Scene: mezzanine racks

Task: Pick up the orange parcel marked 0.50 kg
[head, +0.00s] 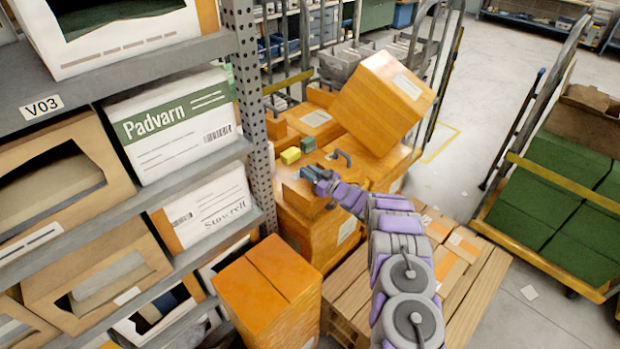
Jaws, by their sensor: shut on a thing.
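My gripper (316,176) is at the end of my purple and grey arm, low over orange box tops in the middle of the head view. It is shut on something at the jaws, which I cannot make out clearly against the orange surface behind. A small yellow block (290,155) and a small green block (307,145) lie just beyond the gripper on an orange box top. A large orange box (380,103) with a white label sits tilted behind. No 0.50 kg marking is readable, so I cannot tell which orange thing bears it.
A grey rack upright (250,100) and shelves of boxes stand close on the left. An orange carton (268,290) stands in front, beside a wooden pallet (480,290). A cart with green crates (560,190) is on the right. Open floor (490,110) lies between the carts.

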